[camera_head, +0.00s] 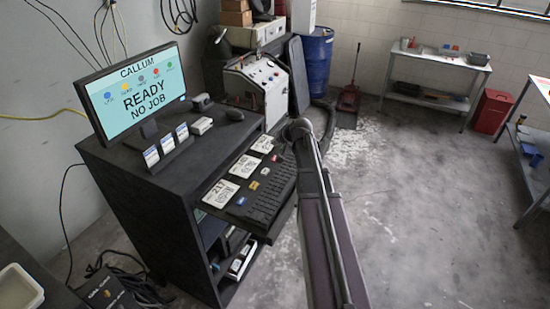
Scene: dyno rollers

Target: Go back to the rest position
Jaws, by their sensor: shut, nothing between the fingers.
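What looks like my arm (325,220) rises from the bottom edge, right of centre, to a rounded joint (298,128) beside the workstation. I cannot make out my gripper or its fingertips in this view. The arm passes close to the right side of the keyboard shelf; whether it touches the shelf I cannot tell.
A black workstation (150,215) on the left carries a monitor (135,92) reading "READY NO JOB". Its pulled-out shelf holds a keyboard (262,203) and cards. A control box (256,90), blue drum (317,62) and benches (430,100) stand behind. Floor right of the arm is clear.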

